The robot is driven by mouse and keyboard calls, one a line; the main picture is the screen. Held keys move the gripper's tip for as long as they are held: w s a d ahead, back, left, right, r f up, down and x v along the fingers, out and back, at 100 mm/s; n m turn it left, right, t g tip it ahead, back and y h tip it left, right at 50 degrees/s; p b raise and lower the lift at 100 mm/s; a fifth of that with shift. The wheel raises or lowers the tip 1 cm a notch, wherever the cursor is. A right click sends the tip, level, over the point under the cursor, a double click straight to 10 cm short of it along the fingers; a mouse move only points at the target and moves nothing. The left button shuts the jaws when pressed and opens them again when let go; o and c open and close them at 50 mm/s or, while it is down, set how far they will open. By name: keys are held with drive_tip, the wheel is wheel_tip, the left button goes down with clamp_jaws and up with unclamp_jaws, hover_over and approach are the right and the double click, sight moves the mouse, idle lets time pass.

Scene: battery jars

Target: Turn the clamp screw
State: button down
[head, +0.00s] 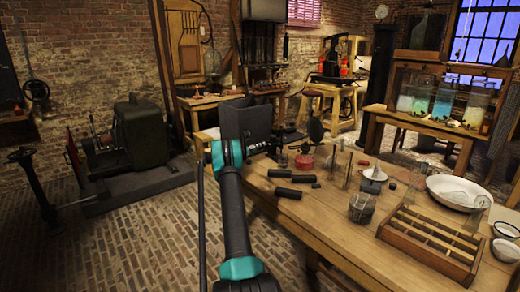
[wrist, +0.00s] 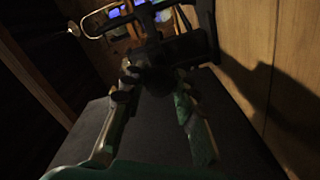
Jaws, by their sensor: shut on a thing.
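In the wrist view my gripper (wrist: 157,86) has its two fingers on either side of a dark rounded piece (wrist: 157,76), which looks like the clamp screw's head. The fingers are closed on it. Behind it is a dark, frame-like body with bars (wrist: 185,50), apparently the clamp; the picture is too dark to show its thread or how far it is turned. In the head view my arm reaches to the left end of the wooden table (head: 340,210), and it hides most of the grip and the screw.
A dark box-like panel (head: 245,117) stands just beyond my arm. Black cylinders (head: 288,193), a wire-wrapped jar (head: 362,208), a slotted wooden rack (head: 430,238) and a white basin (head: 458,190) stand on the table. A dark machine (head: 138,135) stands left. Brick floor between is clear.

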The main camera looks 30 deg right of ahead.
drive_tip(key=shift+f+m, duration=0.1)
drive_tip(key=shift+m, duration=0.5)
drive_tip(key=c, duration=1.2)
unclamp_jaws()
drive_tip(key=shift+o, duration=0.2)
drive_tip(key=shift+a, duration=0.1)
drive_tip(key=a, duration=0.8)
drive_tip(key=s+a, duration=0.1)
drive_tip(key=a, duration=0.2)
drive_tip(key=shift+a, duration=0.4)
drive_tip(key=shift+a, duration=0.1)
